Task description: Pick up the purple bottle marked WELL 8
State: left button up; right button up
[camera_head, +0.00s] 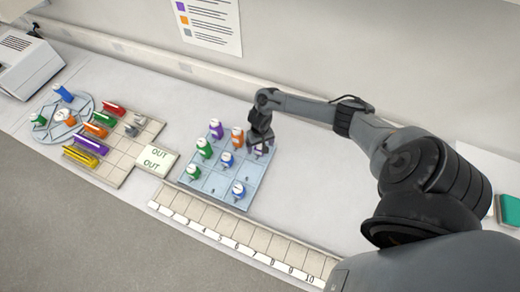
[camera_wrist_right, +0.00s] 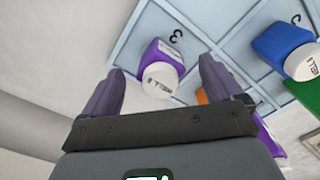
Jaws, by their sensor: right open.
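A purple bottle with a white cap (camera_wrist_right: 160,66) stands in the cell marked 3 of the pale blue tray (camera_wrist_right: 205,18). Its label is too small to read. In the wrist view my right gripper (camera_wrist_right: 162,72) is open, with one finger on each side of this bottle and nothing clasped. In the head view my right gripper (camera_head: 260,143) is over the far right cell of the tray and mostly hides the bottle there. Another purple bottle (camera_head: 215,129) stands in the tray's far left cell. My left gripper is in neither view.
The tray also holds an orange bottle (camera_head: 237,138), green bottles (camera_head: 204,148) and blue bottles (camera_head: 238,189). A numbered rack (camera_head: 235,238) lies in front. The OUT card (camera_head: 157,159) and a beige rack (camera_head: 127,160) are to the left. Bare table lies right of the tray.

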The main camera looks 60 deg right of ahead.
jog(key=shift+f, duration=1.1)
jog(key=shift+c, duration=0.2)
jog(key=c, duration=1.1)
